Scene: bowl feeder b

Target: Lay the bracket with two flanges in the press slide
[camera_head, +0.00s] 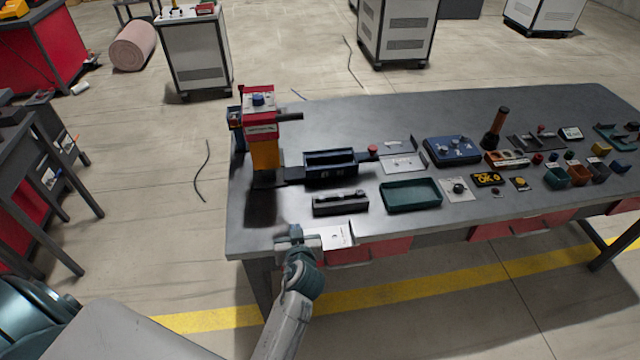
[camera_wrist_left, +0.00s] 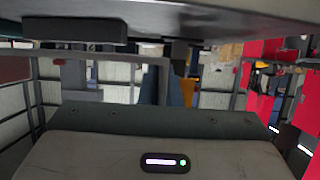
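A pale metal bracket (camera_head: 336,237) with holes in its plate and an upturned flange at its right end is at the table's front edge, its near side overlapping the edge. My left gripper (camera_head: 303,238) meets the bracket's left end and looks shut on it. The fingers and the left end are partly hidden. In the left wrist view a broad grey surface crosses the top; I cannot tell what it is. The press (camera_head: 262,142) stands at the table's left end, with a dark blue trough-like part (camera_head: 331,171) to its right on a rail with a red knob (camera_head: 372,149). My right gripper is not in view.
Another pale plate with an upright flange (camera_head: 403,162) lies behind. A blue box with knobs (camera_head: 452,150) and small parts fill the right. Table (camera_head: 247,222) is bare left of the block.

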